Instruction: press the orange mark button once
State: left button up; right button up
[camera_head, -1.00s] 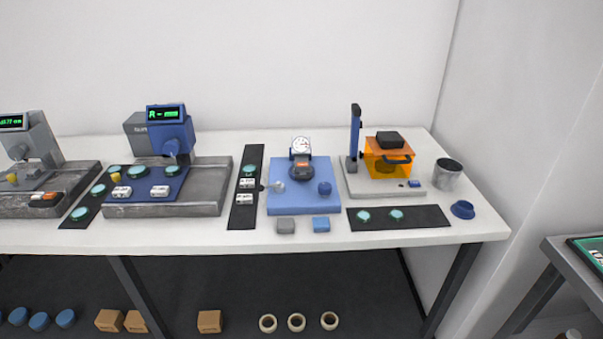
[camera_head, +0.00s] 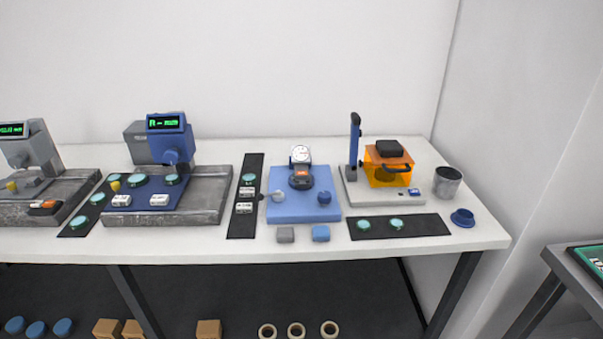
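No button can be picked out for certain as the orange mark button. A small orange-and-black block (camera_head: 46,206) sits on the grey instrument base at far left. A dark round piece with an orange patch (camera_head: 301,172) sits below the dial gauge on the blue plate. The blue-headed instrument (camera_head: 172,140) has a green-lit display and a yellow knob (camera_head: 115,185) at its left. Neither of my grippers shows.
An orange clear box (camera_head: 388,173) with a black top stands by a post at right. A metal cup (camera_head: 447,182) and blue ring (camera_head: 462,217) are near the right edge. Black strips hold teal discs. The white table's (camera_head: 200,244) front edge is mostly clear.

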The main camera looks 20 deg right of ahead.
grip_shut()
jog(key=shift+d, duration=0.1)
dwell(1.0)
